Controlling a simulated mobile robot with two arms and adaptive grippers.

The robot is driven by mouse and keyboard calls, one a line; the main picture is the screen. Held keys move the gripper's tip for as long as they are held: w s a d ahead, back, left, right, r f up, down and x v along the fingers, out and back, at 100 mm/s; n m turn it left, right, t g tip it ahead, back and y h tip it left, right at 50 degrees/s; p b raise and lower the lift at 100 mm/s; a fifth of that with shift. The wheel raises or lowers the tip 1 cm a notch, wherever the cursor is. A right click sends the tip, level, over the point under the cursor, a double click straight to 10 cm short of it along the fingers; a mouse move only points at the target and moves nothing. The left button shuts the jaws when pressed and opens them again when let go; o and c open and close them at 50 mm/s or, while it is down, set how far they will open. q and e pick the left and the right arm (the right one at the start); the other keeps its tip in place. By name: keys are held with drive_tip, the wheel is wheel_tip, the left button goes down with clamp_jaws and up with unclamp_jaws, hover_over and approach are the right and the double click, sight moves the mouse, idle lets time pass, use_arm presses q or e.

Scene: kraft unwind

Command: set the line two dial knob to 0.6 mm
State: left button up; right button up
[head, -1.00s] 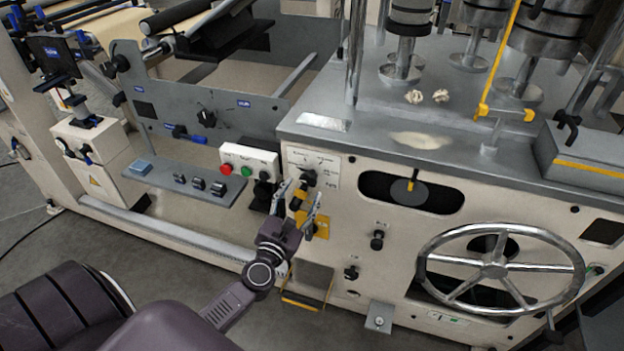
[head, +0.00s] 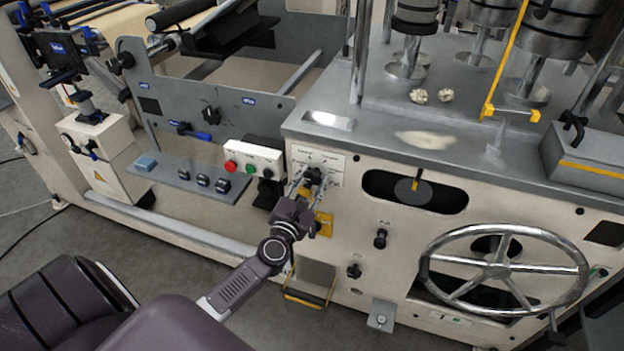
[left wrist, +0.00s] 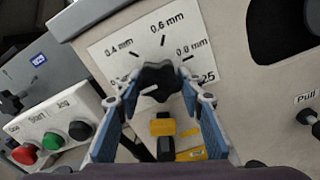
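The black dial knob (head: 316,173) is on a white scale plate (head: 318,158) on the cream machine front. In the left wrist view the dark lobed knob (left wrist: 160,82) shows under the marks 0.4 mm, 0.6 mm and 0.8 mm, with a partly hidden label ending in 25. The 0.6 mm mark (left wrist: 166,28) is at the top of the scale. I cannot tell surely which mark the knob points at. My left gripper (left wrist: 158,79) is open, with one finger on each side of the knob; contact is unclear. My left gripper (head: 313,181) also shows in the head view. My right gripper is out of view.
A button box (head: 254,158) with red, green and black buttons is left of the dial. A yellow part (left wrist: 162,127) sits just below the knob. Right of it are a slot with a dark disc, small black knobs (head: 380,238) and a large handwheel (head: 497,271).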

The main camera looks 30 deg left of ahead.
use_arm(q)
drive_tip(key=shift+c, duration=1.4)
drive_tip(key=shift+m, duration=0.3)
